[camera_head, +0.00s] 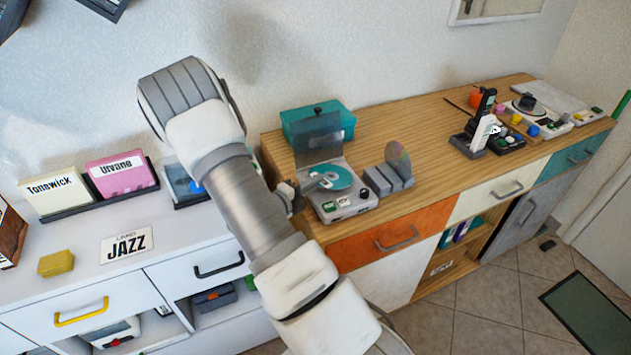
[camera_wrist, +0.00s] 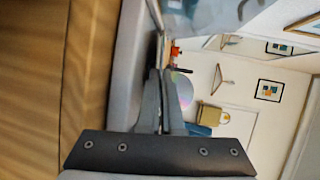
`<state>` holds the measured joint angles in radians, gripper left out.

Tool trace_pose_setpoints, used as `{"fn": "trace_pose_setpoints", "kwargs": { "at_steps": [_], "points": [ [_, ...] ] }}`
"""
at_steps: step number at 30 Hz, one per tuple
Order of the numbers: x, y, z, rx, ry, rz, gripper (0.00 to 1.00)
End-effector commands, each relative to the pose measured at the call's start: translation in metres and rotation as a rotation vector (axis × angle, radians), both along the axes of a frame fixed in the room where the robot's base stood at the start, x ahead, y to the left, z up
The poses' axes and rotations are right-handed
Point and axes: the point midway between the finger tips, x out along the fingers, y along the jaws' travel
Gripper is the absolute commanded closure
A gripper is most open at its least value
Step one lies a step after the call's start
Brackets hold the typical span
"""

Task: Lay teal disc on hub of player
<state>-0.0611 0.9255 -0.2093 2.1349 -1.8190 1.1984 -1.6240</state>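The player (camera_head: 347,207) is a light grey box with a raised, see-through dark lid, standing at the left end of the wooden cabinet top. The teal disc (camera_head: 343,179) lies flat over its deck. My gripper (camera_head: 322,181) reaches in from the left, its fingertips over the disc's left part. In the wrist view my gripper's fingers (camera_wrist: 160,95) are close together, with the disc seemingly edge-on between them. The hub is hidden under the disc and fingers. I cannot tell whether the disc touches the deck.
A grey rack (camera_head: 388,180) with a shiny disc (camera_head: 398,158) stands right of the player. A teal box (camera_head: 318,122) is behind the lid (camera_head: 318,142). The wooden top (camera_head: 440,135) is clear farther right, before the black-and-white devices (camera_head: 485,130).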

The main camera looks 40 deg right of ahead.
Motion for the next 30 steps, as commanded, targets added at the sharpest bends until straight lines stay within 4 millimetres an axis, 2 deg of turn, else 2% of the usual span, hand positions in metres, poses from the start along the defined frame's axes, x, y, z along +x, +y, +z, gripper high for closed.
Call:
{"fn": "trace_pose_setpoints", "kwargs": {
  "at_steps": [1, 6, 16, 20, 23, 30],
  "points": [
    [0.0, 0.0, 0.0, 0.0, 0.0, 0.0, 0.92],
    [0.0, 0.0, 0.0, 0.0, 0.0, 0.0, 0.63],
    [0.0, 0.001, -0.002, 0.004, 0.003, 0.001, 0.63],
    [-0.001, 0.011, 0.0, 0.005, 0.004, 0.003, 0.63],
    [-0.004, 0.027, 0.003, 0.006, 0.004, 0.007, 0.63],
    [-0.015, 0.082, 0.016, 0.002, 0.001, 0.008, 0.63]
  ]
}}
